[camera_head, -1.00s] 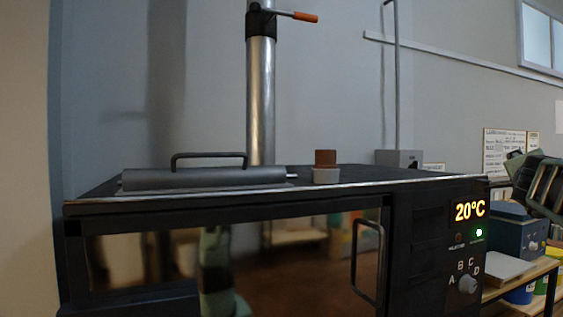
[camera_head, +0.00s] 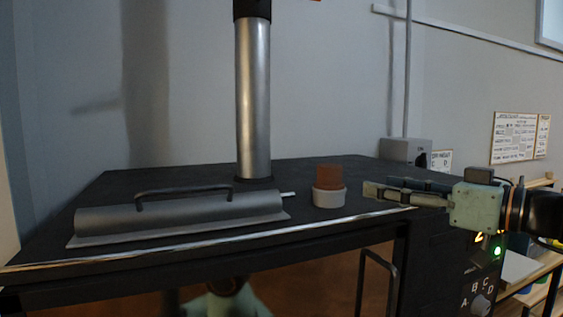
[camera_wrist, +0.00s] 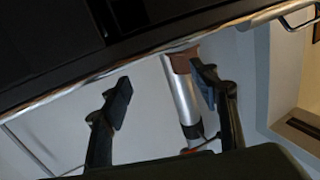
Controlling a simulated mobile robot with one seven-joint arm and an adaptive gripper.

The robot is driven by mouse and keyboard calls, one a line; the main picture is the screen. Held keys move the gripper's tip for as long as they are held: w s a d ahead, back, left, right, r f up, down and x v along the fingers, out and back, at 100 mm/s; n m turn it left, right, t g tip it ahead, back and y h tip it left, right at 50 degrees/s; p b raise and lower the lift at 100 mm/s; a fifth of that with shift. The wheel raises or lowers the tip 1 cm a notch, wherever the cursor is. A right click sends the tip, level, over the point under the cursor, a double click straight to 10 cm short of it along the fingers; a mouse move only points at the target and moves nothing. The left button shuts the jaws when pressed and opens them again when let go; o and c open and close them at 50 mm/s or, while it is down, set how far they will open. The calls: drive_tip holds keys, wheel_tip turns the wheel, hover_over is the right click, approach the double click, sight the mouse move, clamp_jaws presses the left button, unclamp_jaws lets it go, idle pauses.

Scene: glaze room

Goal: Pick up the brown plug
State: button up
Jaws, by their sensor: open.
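The brown plug (camera_head: 329,174) stands upright in a light grey ring-like collar (camera_head: 329,197) on the black oven top. My gripper (camera_head: 370,191) reaches in from the right, its fingers roughly level with the plug and collar. The fingertips are a short way right of the plug, and no contact shows. In the wrist view my gripper (camera_wrist: 163,90) is open with nothing between its fingers. A brown patch there, apparently the plug (camera_wrist: 180,63), lies beside the right finger, partly hidden by it.
A dark grey cover with a handle (camera_head: 180,217) lies on the oven top (camera_head: 300,176), left of the plug. A metal pipe (camera_head: 253,100) rises behind. A grey box (camera_head: 405,152) stands at the back right. The oven's front edge has a light metal trim (camera_head: 190,246).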

sight(340, 179)
drive_tip(key=shift+s+a+r+n+g+y, duration=0.15)
drive_tip(key=shift+s+a+n+g+y, duration=0.15)
drive_tip(key=shift+s+a+y, duration=0.2)
drive_tip(key=shift+s+a+r+n+g+y, duration=0.1)
drive_tip(key=shift+s+a+n+g+y, duration=0.1)
drive_tip(key=shift+s+a+n+y, duration=0.3)
drive_tip(key=p+x, duration=0.1)
drive_tip(key=x, duration=0.4)
drive_tip(key=shift+a+f+p, duration=0.1)
drive_tip(key=shift+a+p, duration=0.05)
drive_tip(key=shift+p, duration=0.2)
drive_tip(key=shift+p+x, duration=1.25)
drive_tip(key=shift+x, duration=1.7)
drive_tip(key=shift+c, duration=0.6)
drive_tip(key=c, duration=1.2)
